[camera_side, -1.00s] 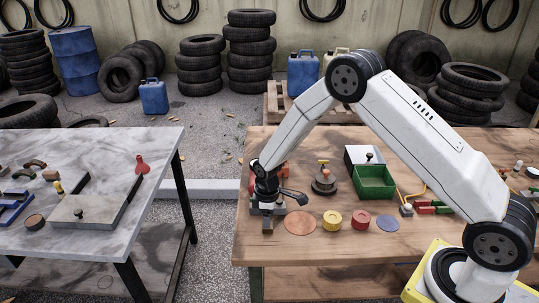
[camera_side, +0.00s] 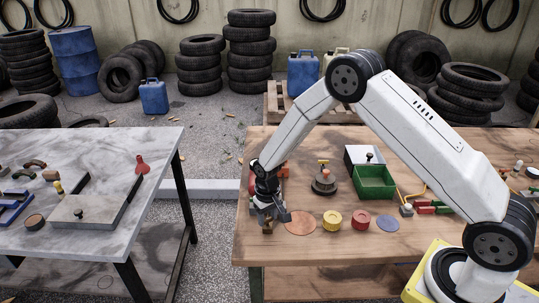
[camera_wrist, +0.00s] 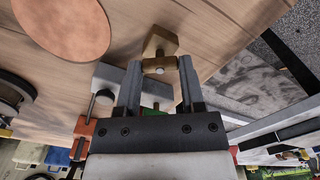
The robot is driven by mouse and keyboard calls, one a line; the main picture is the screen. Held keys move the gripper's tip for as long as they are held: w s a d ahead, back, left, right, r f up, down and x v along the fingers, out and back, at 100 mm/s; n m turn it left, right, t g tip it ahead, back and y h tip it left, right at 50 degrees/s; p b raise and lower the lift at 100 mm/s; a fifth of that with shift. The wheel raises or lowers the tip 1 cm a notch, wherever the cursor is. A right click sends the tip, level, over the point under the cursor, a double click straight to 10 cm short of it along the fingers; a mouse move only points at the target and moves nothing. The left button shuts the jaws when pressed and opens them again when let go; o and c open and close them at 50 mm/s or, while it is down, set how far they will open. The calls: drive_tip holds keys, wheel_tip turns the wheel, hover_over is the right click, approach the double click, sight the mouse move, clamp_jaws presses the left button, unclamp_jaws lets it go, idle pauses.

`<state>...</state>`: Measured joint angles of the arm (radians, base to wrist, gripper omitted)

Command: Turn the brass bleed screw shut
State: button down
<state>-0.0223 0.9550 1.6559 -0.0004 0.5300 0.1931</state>
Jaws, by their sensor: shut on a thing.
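The brass bleed screw (camera_wrist: 159,65) shows in the wrist view as a short crossbar between my fingertips, against a brass block (camera_wrist: 160,42). My gripper (camera_wrist: 161,76) is shut on the screw, with one finger on each side of its crossbar. In the side view my gripper (camera_side: 268,216) points down near the front left corner of the wooden table. The brass there is small and partly hidden by my fingers. A grey block (camera_wrist: 108,78) with a metal pin lies beside my left finger in the wrist view.
On the wooden table (camera_side: 300,255), a copper disc (camera_side: 301,222) lies just right of my gripper, then a yellow piece (camera_side: 332,219) and a red piece (camera_side: 360,219). A dark round fitting (camera_side: 324,183) and a green bin (camera_side: 374,183) stand behind. A gap separates the grey-topped table (camera_side: 90,240).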

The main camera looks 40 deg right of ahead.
sight(268, 219)
drive_tip(key=m, duration=0.7)
drive_tip(key=shift+s, duration=0.1)
idle(0.4)
drive_tip(key=shift+c, duration=1)
unclamp_jaws()
drive_tip(key=shift+r, duration=3.9)
